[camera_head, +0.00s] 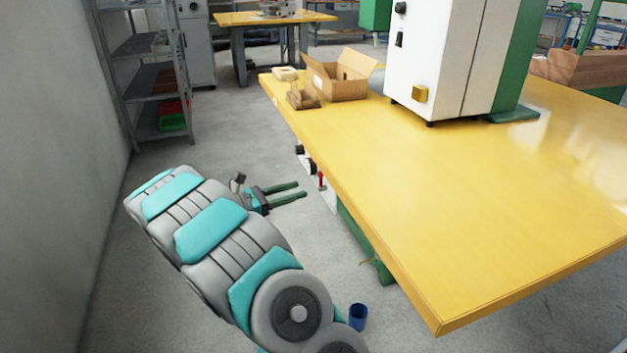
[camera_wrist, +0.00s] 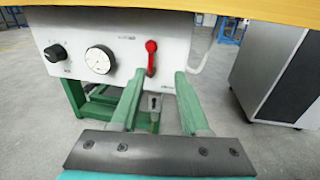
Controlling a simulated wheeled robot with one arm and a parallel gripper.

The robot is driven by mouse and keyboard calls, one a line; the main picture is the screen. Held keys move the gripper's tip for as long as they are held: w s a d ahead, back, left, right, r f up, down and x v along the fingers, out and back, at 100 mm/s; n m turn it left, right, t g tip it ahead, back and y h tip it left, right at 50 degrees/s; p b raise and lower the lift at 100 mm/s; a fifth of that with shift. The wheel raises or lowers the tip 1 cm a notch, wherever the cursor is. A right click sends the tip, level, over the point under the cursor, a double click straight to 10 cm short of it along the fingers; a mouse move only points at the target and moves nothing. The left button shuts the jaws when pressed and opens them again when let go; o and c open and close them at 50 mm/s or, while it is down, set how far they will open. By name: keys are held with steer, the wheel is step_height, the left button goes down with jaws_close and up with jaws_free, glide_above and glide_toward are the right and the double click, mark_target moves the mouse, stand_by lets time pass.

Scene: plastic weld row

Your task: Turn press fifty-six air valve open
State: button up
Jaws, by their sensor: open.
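In the wrist view a white panel (camera_wrist: 75,67) under the yellow table edge carries a red lever valve (camera_wrist: 151,56), with its handle upright and the knob at the top. My gripper (camera_wrist: 158,80) has its two green fingers apart, and the red lever shows between and beyond their tips. In the head view my gripper (camera_head: 304,190) is beside the table's left edge, pointing right at the panel. The red lever also shows there (camera_head: 320,180), small, just past the fingertips. I see no contact between fingers and lever. The label lettering is too small to read.
A black knob (camera_wrist: 55,53) and a round gauge (camera_wrist: 99,60) are on the panel left of the lever. The yellow tabletop (camera_head: 440,200) overhangs the panel. A grey cabinet (camera_wrist: 270,75) stands at right. A blue cup (camera_head: 358,317) is on the floor near my arm.

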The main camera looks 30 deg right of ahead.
mark_target(321, 181)
steer(key=d, duration=0.7)
steer(key=shift+w+d+f+n+t+p, duration=0.2)
steer(key=shift+w+n+t+p, duration=0.1)
steer(key=shift+w+n+p, duration=0.15)
jaws_close()
stand_by(0.4)
